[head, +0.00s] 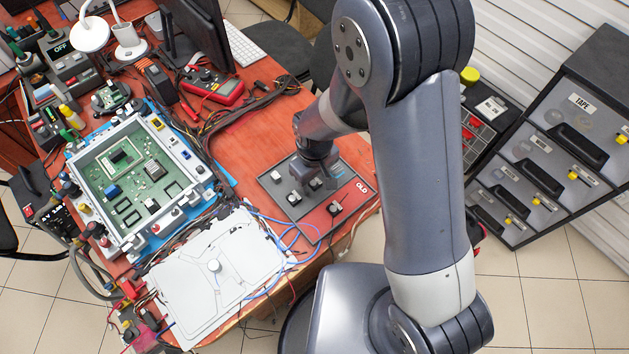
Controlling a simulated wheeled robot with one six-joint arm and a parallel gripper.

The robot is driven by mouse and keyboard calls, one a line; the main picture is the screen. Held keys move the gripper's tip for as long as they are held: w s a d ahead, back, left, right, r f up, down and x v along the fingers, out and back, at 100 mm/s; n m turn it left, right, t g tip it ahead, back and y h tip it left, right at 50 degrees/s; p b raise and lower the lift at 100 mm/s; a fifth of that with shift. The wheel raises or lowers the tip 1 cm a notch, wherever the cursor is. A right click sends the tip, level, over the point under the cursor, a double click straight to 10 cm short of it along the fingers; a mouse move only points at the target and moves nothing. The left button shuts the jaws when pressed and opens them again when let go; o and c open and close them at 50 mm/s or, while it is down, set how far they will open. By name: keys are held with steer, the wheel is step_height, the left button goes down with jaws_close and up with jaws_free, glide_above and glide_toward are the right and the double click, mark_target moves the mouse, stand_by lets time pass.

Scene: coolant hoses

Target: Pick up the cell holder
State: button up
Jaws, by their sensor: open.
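My gripper (318,178) points down over a dark grey and red tray (270,180) at the right side of the red-brown table. It is small here and partly hidden by its own wrist, with its jaws open. Several small grey and black parts lie on the tray. One light part (277,177) is left of my gripper, another (294,198) is below and left of it, and a black part (334,208) is below it. I cannot tell which part is the cell holder; it may be hidden under my gripper.
A white panel with a knob (214,266) and blue wires lies left of the tray. A framed circuit board (140,175) stands beyond it. A red multimeter (212,86) and cables lie behind. A drawer cabinet (560,130) stands at the right.

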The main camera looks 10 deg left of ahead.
mark_target(315, 181)
steer(key=c, duration=1.1)
step_height(315, 181, up, 10)
stand_by(0.4)
steer(key=shift+w+d, duration=0.1)
